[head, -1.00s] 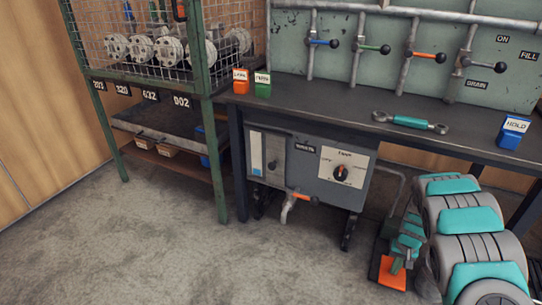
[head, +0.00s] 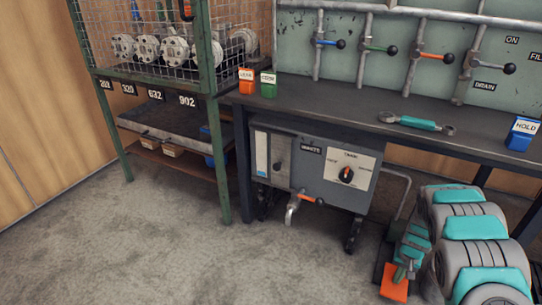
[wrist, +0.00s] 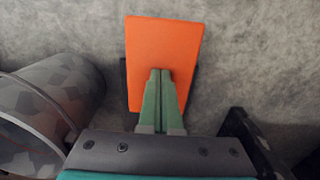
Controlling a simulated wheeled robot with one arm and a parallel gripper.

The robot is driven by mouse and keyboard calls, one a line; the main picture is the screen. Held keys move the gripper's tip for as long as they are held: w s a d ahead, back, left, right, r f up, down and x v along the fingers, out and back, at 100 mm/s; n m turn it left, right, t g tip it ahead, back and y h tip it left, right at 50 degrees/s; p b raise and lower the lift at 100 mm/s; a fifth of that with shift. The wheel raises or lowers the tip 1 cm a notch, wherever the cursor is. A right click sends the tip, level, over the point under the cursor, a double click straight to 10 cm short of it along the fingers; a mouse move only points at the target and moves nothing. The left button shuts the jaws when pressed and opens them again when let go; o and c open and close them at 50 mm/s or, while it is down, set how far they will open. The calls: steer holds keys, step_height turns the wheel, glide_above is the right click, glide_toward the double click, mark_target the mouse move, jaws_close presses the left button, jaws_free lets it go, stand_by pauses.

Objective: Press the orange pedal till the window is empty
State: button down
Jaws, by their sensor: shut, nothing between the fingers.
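The orange pedal (head: 394,283) is on the floor at the lower right in the head view, and it fills the upper middle of the wrist view (wrist: 163,45). My gripper (wrist: 160,72) is shut and empty, its green fingertips over the pedal's middle. In the head view my gripper (head: 402,276) comes down onto the pedal from above. I cannot tell whether the tips press it. The window (head: 261,153) is a narrow pale strip with blue on the left of the grey tank unit (head: 312,168) under the bench.
A grey bucket-like container (wrist: 45,105) stands left of the pedal in the wrist view. A spout with an orange lever (head: 300,203) sticks out below the tank unit. A wire-mesh rack (head: 160,70) stands at left. The floor in front is clear.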

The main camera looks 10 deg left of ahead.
step_height(320, 180, up, 9)
steer(key=p, duration=0.2)
steer(key=shift+f, duration=0.15)
steer(key=shift+s, duration=0.1)
stand_by(0.6)
